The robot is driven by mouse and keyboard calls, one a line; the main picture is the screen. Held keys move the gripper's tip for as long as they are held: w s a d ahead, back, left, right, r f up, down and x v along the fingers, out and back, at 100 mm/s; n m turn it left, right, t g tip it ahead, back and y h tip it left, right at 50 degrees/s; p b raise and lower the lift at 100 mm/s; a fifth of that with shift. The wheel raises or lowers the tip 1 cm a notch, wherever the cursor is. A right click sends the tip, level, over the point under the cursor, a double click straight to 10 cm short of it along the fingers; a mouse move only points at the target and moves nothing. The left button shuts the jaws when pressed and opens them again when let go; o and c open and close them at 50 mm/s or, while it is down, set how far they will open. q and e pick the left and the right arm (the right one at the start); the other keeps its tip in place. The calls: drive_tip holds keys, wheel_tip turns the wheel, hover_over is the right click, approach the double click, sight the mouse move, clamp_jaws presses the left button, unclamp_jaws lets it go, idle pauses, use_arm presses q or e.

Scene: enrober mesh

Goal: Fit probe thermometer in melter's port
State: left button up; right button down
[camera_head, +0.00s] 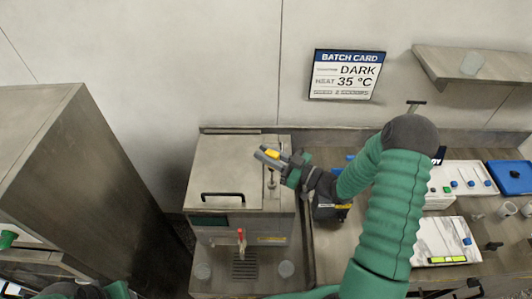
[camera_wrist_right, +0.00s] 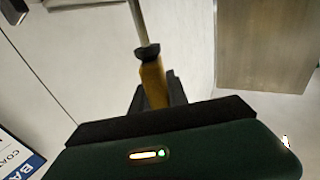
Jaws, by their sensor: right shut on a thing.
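The melter (camera_head: 225,165) is a steel box with a black lid handle and a red tap on its front. My right gripper (camera_head: 287,168) is over the right part of its top, shut on the probe thermometer. The thermometer's yellow handle (camera_wrist_right: 153,84), dark collar and thin metal stem show in the right wrist view; the stem leaves the top of that picture. In the head view, a thin upright rod and small fitting (camera_head: 271,183) show below the gripper on the melter's top. I cannot tell whether the stem tip is in the port. My left gripper is not seen.
A tall steel cabinet (camera_head: 70,165) stands left of the melter. A batch card (camera_head: 345,75) reading DARK, 35 °C hangs on the wall. Right of my arm, the counter holds white trays (camera_head: 445,240), a blue-lidded box (camera_head: 512,176) and small cups. A shelf (camera_head: 480,65) is above.

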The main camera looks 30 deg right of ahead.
drive_tip(key=shift+f+b, duration=3.35)
drive_tip(key=shift+f, duration=0.8)
drive_tip(key=c, duration=1.2)
unclamp_jaws()
drive_tip(key=shift+s+d+f, duration=0.15)
drive_tip(key=shift+s+d, duration=0.05)
drive_tip(key=shift+s, duration=0.15)
drive_tip(key=b+v, duration=0.4)
drive_tip(key=v, duration=1.2)
drive_tip(key=shift+d, duration=0.15)
